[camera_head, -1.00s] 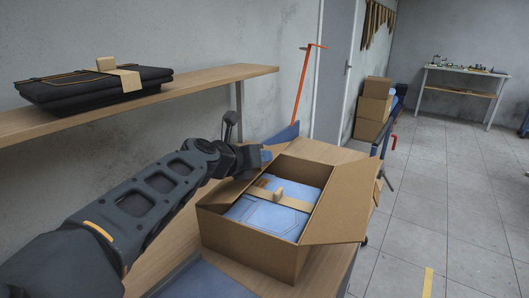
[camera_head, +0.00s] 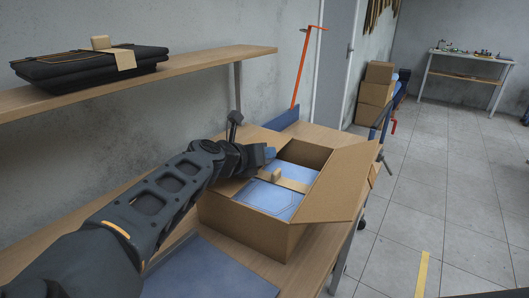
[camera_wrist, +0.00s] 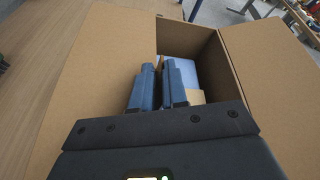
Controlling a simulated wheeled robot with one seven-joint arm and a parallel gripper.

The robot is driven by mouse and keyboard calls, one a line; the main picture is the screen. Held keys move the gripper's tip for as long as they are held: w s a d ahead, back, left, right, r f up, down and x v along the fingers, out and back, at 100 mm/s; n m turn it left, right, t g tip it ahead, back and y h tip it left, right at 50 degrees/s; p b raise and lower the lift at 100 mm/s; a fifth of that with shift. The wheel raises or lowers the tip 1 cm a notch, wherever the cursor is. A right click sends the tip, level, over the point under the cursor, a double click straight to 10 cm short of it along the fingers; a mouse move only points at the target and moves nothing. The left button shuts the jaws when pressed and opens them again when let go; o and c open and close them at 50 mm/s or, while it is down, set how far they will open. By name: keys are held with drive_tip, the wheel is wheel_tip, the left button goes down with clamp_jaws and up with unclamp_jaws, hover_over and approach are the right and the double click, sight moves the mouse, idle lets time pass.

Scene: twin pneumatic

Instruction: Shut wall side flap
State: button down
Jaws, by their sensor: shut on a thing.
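An open cardboard box (camera_head: 243,225) stands on the wooden workbench (camera_head: 325,133), holding a folded blue garment (camera_head: 268,198) with a tan band and small block (camera_head: 276,175) on it. A flap (camera_head: 345,185) on the aisle side stands outward. The wall side of the box is largely hidden by my arm, so I cannot make out that flap's angle. My gripper (camera_head: 269,153) is over the wall-side rim.
A wooden shelf (camera_head: 190,73) on the wall, with folded black clothes (camera_head: 75,68), is above my arm. A blue panel (camera_head: 215,270) lies on the near bench. An orange upright (camera_head: 303,70) stands behind the box. The aisle floor (camera_head: 450,180) on the right is clear.

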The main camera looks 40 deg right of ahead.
drive_tip(key=shift+s+f, duration=0.2)
drive_tip(key=c, duration=1.3)
unclamp_jaws()
drive_tip(key=shift+w, duration=0.1)
drive_tip(key=shift+r+p, duration=0.3)
wheel_tip(320, 180, up, 5)
drive_tip(key=p, duration=0.4)
drive_tip(key=shift+d+f, duration=0.15)
drive_tip(key=shift+s+d+r+p, duration=0.45)
drive_tip(key=shift+s+d+r, duration=0.6)
drive_tip(key=shift+s+d, duration=0.3)
drive_tip(key=shift+s+d+r+p, duration=0.45)
drive_tip(key=shift+s+d+r, duration=0.55)
drive_tip(key=shift+s+d, duration=0.35)
drive_tip(key=shift+s+d+r+p, duration=0.45)
drive_tip(key=shift+s+d+r, duration=0.6)
drive_tip(key=shift+s+d, duration=0.3)
